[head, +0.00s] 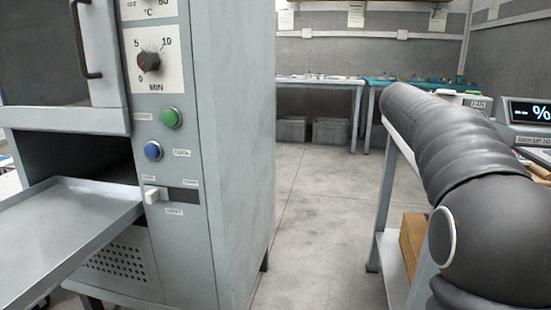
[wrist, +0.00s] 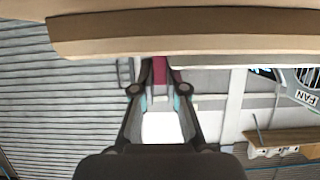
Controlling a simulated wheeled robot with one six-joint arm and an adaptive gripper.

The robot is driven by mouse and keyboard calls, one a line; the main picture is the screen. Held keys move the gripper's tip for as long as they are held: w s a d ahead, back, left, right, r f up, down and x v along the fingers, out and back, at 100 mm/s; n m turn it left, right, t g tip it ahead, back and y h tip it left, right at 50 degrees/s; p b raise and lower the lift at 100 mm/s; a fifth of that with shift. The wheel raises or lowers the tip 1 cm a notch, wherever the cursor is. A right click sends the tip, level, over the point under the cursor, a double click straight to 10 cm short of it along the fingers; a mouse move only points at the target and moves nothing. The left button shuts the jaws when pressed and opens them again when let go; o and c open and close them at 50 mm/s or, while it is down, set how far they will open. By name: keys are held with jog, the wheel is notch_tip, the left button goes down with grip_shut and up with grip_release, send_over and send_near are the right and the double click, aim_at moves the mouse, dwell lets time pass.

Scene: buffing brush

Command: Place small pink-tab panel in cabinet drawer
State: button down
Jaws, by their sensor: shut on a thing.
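In the wrist view my gripper (wrist: 160,90) is shut on a narrow dark-pink tab (wrist: 160,70). Just beyond the fingertips a tan, flat-edged board (wrist: 180,36) spans much of the top of the picture. The tab meets its lower edge, and it looks like the panel, though its full shape is cut off. In the head view the grey cabinet (head: 237,130) stands at the left. A shallow grey drawer or tray (head: 70,225) sticks out from its dark opening; the visible part of the tray is empty. My gripper is outside the head view.
The cabinet has a dial (head: 148,61), a green button (head: 171,117), a blue button (head: 153,151) and a white slide switch (head: 152,194). A bench with a display (head: 530,112) stands at the right, behind my arm. The floor (head: 310,215) between is clear.

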jog(key=shift+r, duration=0.55)
jog(key=r, duration=0.2)
jog(key=r+p, duration=0.1)
jog(key=shift+s+d+r, duration=0.1)
jog(key=shift+s+r, duration=0.25)
jog(key=s+d+r, duration=0.3)
jog(key=s+r, duration=0.3)
jog(key=s, duration=0.5)
jog(key=w+a+f, duration=0.1)
jog(key=w+f, duration=0.1)
jog(key=w, duration=0.2)
jog(key=w+a+f, duration=0.1)
jog(key=w+f, duration=0.1)
jog(key=w, duration=0.2)
jog(key=w+a+f, duration=0.1)
jog(key=w+f, duration=0.1)
jog(key=w, duration=0.1)
jog(key=shift+w+a+f, duration=0.1)
jog(key=shift+w+f, duration=0.3)
notch_tip(320, 180, down, 4)
jog(key=shift+f+b, duration=0.25)
jog(key=shift+b, duration=0.4)
jog(key=w+a+r+n+t+p, duration=0.1)
jog(key=a+r, duration=0.3)
jog(key=a, duration=0.9)
jog(key=shift+r+n+y+p, duration=0.15)
jog(key=shift+n+y+p, duration=0.15)
jog(key=shift+n+p, duration=0.4)
